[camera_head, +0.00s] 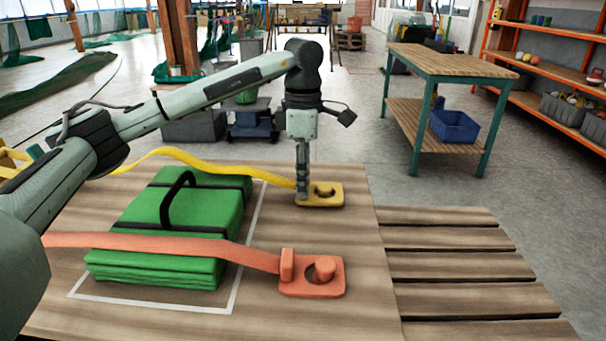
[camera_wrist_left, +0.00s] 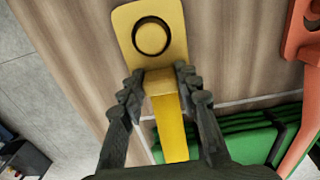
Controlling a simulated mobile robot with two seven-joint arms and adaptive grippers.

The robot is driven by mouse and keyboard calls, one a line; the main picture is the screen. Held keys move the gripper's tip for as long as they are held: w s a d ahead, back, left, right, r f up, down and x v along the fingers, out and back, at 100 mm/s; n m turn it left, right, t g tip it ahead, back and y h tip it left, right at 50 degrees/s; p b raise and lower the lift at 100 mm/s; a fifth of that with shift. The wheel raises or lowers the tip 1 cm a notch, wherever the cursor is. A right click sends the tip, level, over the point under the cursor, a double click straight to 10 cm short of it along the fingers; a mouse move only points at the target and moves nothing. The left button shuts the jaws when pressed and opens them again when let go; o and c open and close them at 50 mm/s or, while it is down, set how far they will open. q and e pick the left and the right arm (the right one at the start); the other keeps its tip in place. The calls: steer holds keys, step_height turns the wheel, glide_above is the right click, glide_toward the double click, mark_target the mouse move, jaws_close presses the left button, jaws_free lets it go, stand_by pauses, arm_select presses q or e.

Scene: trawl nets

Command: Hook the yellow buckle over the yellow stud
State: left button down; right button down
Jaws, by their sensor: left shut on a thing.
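The yellow buckle (camera_head: 335,199) is a flat plate with a round hole on the wooden deck, at the end of a yellow strap (camera_head: 225,167). The yellow stud (camera_head: 323,189) shows inside the hole, and its round top (camera_wrist_left: 151,38) is ringed by a dark gap in the left wrist view. The buckle (camera_wrist_left: 122,20) looks flat there; whether it touches the deck all round I cannot tell. My left gripper (camera_head: 303,194) points straight down and is shut on the buckle's raised tab (camera_wrist_left: 159,82), beside the hole. My right gripper is not in view.
A green folded net bundle (camera_head: 190,205) with a black handle lies inside a white outline. Bare planks lie at the right. A workbench (camera_head: 450,62) stands behind.

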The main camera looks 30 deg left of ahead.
arm_select(q)
steer(key=shift+f, duration=0.25)
steer(key=c, duration=1)
jaws_free()
step_height(320, 180, up, 12)
